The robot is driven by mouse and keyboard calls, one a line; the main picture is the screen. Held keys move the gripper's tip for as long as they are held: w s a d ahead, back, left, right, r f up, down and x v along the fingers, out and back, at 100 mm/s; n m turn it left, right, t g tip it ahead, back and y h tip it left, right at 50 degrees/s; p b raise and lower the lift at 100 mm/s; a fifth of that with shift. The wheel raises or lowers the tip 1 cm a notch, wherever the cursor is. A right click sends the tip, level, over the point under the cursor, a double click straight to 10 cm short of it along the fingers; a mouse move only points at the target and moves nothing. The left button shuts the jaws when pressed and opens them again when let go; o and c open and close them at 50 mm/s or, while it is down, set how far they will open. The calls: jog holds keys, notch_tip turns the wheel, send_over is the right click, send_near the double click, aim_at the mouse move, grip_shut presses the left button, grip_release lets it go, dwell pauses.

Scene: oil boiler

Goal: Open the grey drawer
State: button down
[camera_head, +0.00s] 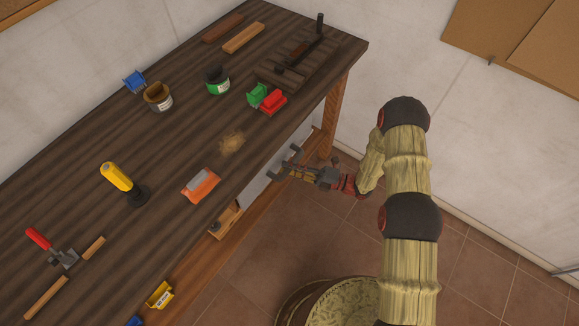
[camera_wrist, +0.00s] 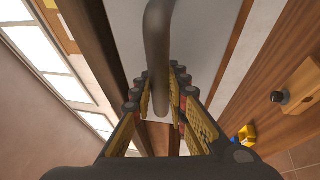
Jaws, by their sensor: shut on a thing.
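The grey drawer (camera_head: 256,187) is under the front edge of the workbench, its pale front partly hidden by the tabletop and my gripper. In the wrist view its front (camera_wrist: 205,35) fills the upper middle. A dark grey bar handle (camera_wrist: 158,35) runs down from the top between my fingers. My gripper (camera_head: 292,169) is at the drawer front, with its fingers on both sides of the handle; it also shows in the wrist view (camera_wrist: 157,95), shut on the handle. I cannot tell how far the drawer stands out.
A wooden drawer with a dark knob (camera_head: 225,221) sits left of the grey one. The workbench top (camera_head: 190,130) holds several tins, tools and an orange-and-white item (camera_head: 201,185). A wooden leg (camera_head: 335,115) stands to the right. Tiled floor (camera_head: 265,250) lies in front.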

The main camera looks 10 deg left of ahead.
dwell(0.4)
jog(key=s+d+p, duration=0.1)
jog(key=s+d, duration=0.3)
jog(key=d, duration=0.7)
jog(key=s+d+p, duration=0.1)
jog(key=s+d, duration=0.4)
jog(key=d, duration=0.6)
jog(key=c, duration=1.7)
grip_release()
jog(key=d, duration=0.4)
jog(key=d+f, duration=0.1)
jog(key=d, duration=0.2)
jog(key=d+f, duration=0.1)
jog(key=d, duration=0.3)
jog(key=shift+d, duration=0.35)
